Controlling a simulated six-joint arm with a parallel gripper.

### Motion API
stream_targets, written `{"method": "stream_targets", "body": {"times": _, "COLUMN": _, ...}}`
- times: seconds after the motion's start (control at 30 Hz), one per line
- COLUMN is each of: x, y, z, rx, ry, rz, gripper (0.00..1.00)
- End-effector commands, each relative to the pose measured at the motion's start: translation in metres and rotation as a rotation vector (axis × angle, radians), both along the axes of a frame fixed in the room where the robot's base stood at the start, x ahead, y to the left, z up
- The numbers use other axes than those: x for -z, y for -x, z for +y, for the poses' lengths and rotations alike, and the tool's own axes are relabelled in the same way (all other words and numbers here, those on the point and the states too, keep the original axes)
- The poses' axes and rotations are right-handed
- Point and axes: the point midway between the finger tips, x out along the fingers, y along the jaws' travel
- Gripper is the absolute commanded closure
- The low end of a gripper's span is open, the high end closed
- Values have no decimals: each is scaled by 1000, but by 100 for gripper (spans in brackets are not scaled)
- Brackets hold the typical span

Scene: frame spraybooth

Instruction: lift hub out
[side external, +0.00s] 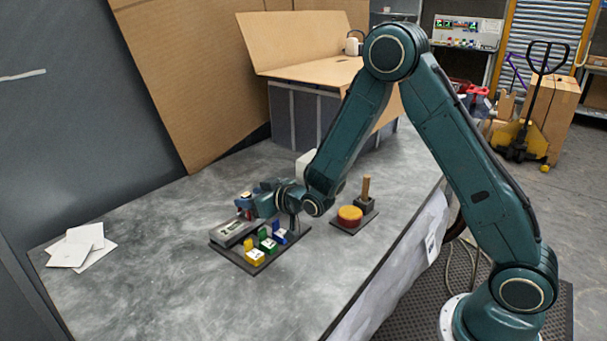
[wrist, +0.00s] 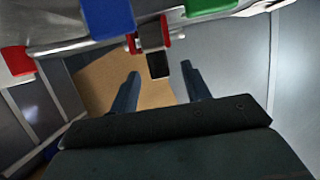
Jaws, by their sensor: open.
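The hub appears to be the grey box (side external: 234,232) with dark marks on top, lying on a dark board (side external: 259,268) on the table. A small black piece with red edges (wrist: 157,62) shows beyond that gap. Blue (wrist: 107,16) and green (wrist: 205,6) blocks cross the top edge.
White papers (side external: 78,246) lie at the left. A large cardboard box (side external: 315,70) stands at the back. The front of the table is clear.

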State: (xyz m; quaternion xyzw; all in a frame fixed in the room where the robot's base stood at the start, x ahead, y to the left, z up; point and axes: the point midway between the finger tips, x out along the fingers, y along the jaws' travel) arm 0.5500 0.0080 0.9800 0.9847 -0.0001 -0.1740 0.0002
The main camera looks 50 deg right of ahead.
Motion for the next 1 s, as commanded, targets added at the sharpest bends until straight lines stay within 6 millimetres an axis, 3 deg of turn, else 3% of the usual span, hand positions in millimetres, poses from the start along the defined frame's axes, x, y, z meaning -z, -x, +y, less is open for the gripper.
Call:
{"method": "stream_targets", "body": {"times": 0.3, "x": 9, "y": -24, "z": 0, "rx": 0, "ry": -1, "rz": 0, "gripper": 53}}
{"method": "stream_targets", "body": {"times": 0.83, "x": 9, "y": -25, "z": 0, "rx": -1, "ry": 0, "rz": 0, "gripper": 53}}
{"method": "stream_targets", "body": {"times": 1.0, "x": 9, "y": -25, "z": 0, "rx": -1, "ry": 0, "rz": 0, "gripper": 84}}
